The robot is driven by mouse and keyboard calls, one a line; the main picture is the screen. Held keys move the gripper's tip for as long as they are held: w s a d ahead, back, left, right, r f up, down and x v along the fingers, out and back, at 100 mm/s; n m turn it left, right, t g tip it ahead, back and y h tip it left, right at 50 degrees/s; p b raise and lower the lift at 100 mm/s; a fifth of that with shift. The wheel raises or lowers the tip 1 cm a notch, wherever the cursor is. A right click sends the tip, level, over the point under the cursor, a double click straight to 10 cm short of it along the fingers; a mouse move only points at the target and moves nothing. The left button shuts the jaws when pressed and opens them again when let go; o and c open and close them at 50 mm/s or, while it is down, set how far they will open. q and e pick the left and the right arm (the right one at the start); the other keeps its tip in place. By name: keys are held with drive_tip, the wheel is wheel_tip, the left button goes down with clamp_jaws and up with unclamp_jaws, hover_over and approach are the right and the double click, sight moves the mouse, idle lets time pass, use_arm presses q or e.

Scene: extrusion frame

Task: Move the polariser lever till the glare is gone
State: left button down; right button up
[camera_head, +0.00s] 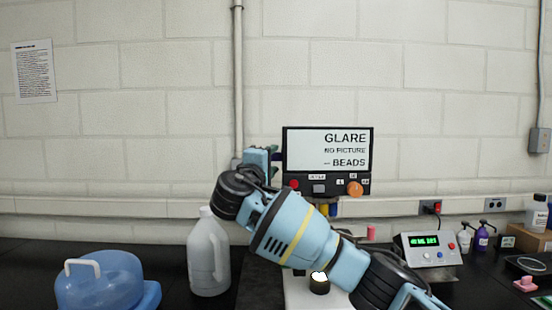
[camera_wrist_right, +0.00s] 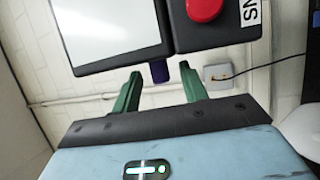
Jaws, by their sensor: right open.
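The screen (camera_head: 327,150) on the wall-side box reads "GLARE", "NO PICTURE" and "BEADS". A small purple piece, which looks like the polariser lever (camera_wrist_right: 160,73), sticks out from the box's edge; it also shows at the screen's left side in the head view (camera_head: 278,157). My right gripper (camera_wrist_right: 160,80) is open, with its green fingers on either side of the purple piece and visible gaps to it. In the head view my right gripper (camera_head: 272,153) is left of the screen, its fingertips barely visible. My left gripper is not in view.
Below the screen is a panel with a red button (camera_head: 294,184) and an orange knob (camera_head: 355,188). A device with a green display (camera_head: 427,242) stands right. My right arm covers the bench middle.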

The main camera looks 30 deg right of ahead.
sight(274, 159)
drive_tip(key=shift+x, duration=1.55)
clamp_jaws()
